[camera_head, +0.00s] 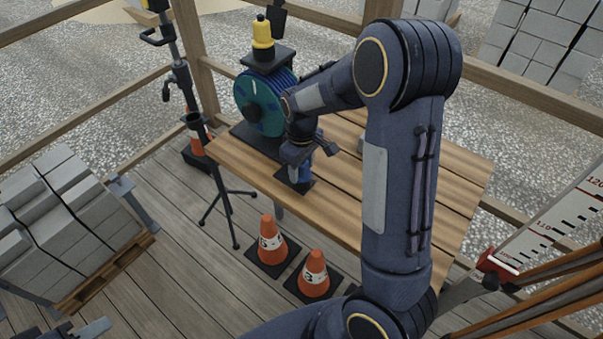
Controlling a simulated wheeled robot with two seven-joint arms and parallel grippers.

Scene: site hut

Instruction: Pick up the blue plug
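The blue plug (304,173) is small in the camera_head view and stands over a dark square base near the left front edge of the wooden table. My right gripper (300,163) points down right at the plug, and its body covers the plug's upper part. The fingers are too small and too hidden to tell whether they are closed on it or only around it. A grey-blue part at the bottom left edge (90,329) looks like the end of my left gripper, mostly cut off by the frame.
A teal cable reel (261,103) and a yellow-topped item (262,38) stand behind the gripper on the wooden table (345,205). A black tripod (229,205), orange cones (272,240) and a pallet of grey blocks (65,225) are on the deck. The table's right part is largely clear.

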